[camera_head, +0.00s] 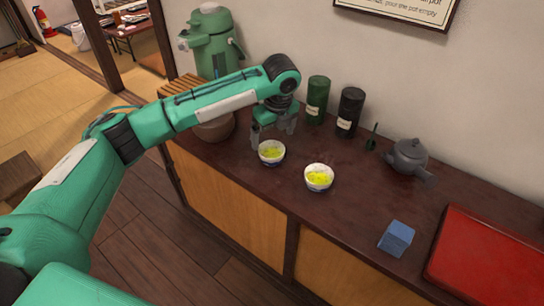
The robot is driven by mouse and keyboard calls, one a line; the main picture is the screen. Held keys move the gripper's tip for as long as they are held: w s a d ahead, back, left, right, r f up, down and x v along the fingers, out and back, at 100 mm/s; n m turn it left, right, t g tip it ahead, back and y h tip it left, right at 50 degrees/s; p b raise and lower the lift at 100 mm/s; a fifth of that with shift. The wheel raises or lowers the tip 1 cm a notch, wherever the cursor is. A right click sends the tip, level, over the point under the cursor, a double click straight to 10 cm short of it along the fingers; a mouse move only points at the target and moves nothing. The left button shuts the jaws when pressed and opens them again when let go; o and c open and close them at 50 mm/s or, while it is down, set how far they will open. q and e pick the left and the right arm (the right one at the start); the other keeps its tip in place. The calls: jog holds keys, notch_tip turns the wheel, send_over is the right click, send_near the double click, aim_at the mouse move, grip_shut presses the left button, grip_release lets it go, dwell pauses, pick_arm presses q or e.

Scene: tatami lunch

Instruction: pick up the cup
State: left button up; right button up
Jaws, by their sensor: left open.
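Two small white cups with yellow insides stand upright on the dark red-brown counter. The left cup (271,153) is directly below and in front of my left gripper (273,140). The right cup (319,178) stands a little to the right and nearer the front edge. My left gripper is open, pointing down, with its fingers at the back of the left cup's rim. I cannot tell whether a finger touches that cup. My right gripper is not in view.
Behind are a green canister (317,98), a black canister (349,111) and a grey teapot (408,156). A green air pot (212,45) stands at the back left. The counter's middle is clear.

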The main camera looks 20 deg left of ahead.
aim_at(272, 149)
pick_arm(q)
jog(key=f, duration=0.6)
jog(key=shift+w+a+f+b, duration=0.15)
jog(key=shift+w+a+b, duration=0.2)
jog(key=shift+b, duration=0.05)
jog(key=shift+f, duration=0.3)
jog(key=c, duration=1.1)
jog(key=shift+c, duration=0.2)
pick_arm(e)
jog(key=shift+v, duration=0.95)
pick_arm(q)
jog(key=shift+r, duration=0.2)
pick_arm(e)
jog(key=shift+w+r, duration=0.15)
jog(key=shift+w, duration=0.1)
